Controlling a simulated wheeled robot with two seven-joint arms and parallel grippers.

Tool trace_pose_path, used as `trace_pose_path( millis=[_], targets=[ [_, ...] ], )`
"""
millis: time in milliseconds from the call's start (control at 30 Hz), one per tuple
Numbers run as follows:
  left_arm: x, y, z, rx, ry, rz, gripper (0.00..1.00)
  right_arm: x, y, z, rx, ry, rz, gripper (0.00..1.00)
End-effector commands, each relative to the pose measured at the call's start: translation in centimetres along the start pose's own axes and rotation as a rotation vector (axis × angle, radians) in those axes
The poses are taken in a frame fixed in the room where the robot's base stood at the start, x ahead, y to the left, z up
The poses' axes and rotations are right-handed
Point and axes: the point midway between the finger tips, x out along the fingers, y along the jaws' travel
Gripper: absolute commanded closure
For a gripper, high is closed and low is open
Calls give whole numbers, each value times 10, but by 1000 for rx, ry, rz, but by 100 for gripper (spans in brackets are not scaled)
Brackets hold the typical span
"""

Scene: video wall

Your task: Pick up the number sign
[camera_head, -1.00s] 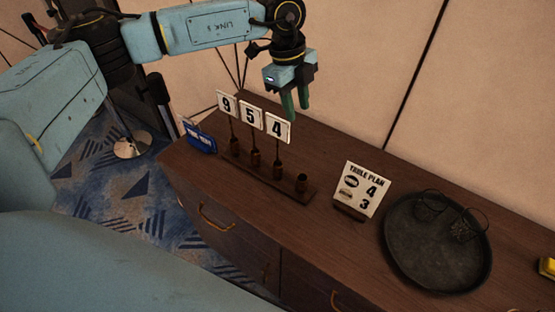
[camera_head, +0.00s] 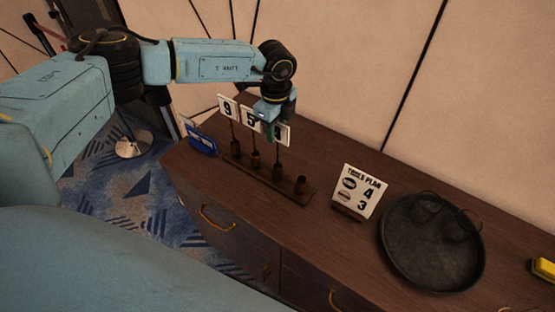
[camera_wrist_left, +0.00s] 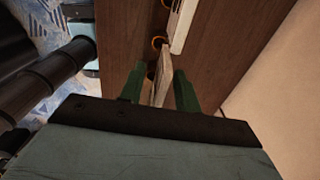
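White number signs on thin stems stand upright in a dark wooden holder (camera_head: 282,186). The sign 9 (camera_head: 228,107) is leftmost, the sign 5 (camera_head: 248,119) is beside it, and the sign 4 (camera_head: 285,136) is rightmost. My left gripper (camera_head: 269,131) is at the sign 4 and hides much of its face. In the left wrist view its green fingers (camera_wrist_left: 159,87) are apart, with a sign (camera_wrist_left: 162,78) seen nearly edge-on between them. Gaps show beside the sign, so the grip is not closed. My right gripper is not in view.
A blue card (camera_head: 201,140) stands left. A wall closes off the back of the cabinet (camera_head: 235,190).

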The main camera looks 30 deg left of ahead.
Motion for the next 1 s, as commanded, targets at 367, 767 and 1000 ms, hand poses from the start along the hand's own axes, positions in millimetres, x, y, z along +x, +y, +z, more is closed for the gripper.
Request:
trace_pose_path(
  millis=[367, 767, 1000],
  targets=[
    [24, 0, 0, 0, 0, -1, 67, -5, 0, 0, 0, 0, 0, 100],
    [23, 0, 0, 0, 0, 0, 100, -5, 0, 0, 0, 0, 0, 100],
    [23, 0, 0, 0, 0, -1, 100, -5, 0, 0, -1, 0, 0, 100]
  ],
)
